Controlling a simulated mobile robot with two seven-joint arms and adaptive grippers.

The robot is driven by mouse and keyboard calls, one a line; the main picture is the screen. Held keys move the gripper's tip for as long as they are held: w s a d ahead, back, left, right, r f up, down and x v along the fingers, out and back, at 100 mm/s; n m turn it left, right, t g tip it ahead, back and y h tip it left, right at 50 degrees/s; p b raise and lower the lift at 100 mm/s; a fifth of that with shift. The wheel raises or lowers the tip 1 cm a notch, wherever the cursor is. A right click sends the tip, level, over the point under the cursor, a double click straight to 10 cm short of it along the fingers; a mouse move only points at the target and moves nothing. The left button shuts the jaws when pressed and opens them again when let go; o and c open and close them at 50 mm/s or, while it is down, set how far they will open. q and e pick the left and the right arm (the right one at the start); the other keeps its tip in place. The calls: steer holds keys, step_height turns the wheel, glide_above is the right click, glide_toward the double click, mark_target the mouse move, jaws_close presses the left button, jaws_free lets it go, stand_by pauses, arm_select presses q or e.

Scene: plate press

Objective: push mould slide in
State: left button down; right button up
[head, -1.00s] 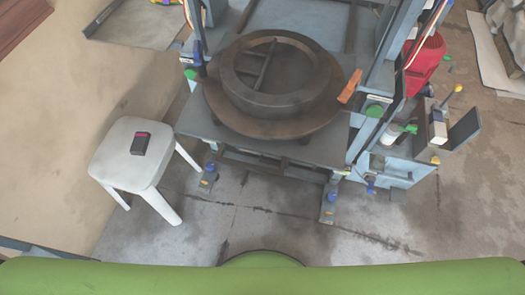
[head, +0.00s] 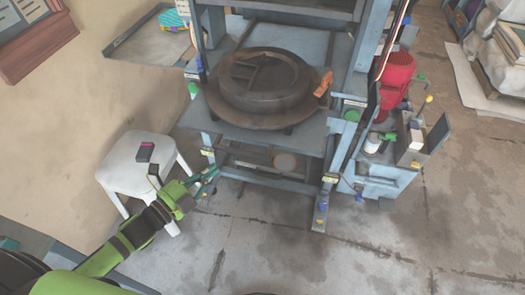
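The round, rusty brown mould (head: 265,80) sits on a wide disc on the slide plate (head: 225,128), which sticks out at the front of the blue-grey press. An orange handle-like piece (head: 323,84) stands at the disc's right edge. My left gripper (head: 212,180) reaches in from the lower left, below the slide plate's front left corner and near the press's left front leg. Its fingers look spread, with nothing seen between them. It appears apart from the mould. My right gripper is not in view.
A red container (head: 395,78) and a side unit (head: 385,170) are at the right. The floor in front is clear.

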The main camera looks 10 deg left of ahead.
mark_target(246, 134)
arm_select(q)
steer(key=w+d+r, duration=0.1)
steer(key=w+d, duration=0.1)
steer(key=w, duration=0.1)
steer(key=w+d+r+m+h+p, duration=0.1)
steer(key=w+d, duration=0.2)
steer(key=w, duration=0.1)
steer(key=w+d+r+m+p, duration=0.1)
steer(key=w+d, duration=0.1)
steer(key=w, duration=0.1)
steer(key=shift+w+d+r+h, duration=0.2)
steer(key=shift+w+r+h, duration=0.1)
steer(key=shift+r+h, duration=0.1)
steer(key=shift+w+a+f, duration=0.1)
steer(key=shift+w, duration=0.3)
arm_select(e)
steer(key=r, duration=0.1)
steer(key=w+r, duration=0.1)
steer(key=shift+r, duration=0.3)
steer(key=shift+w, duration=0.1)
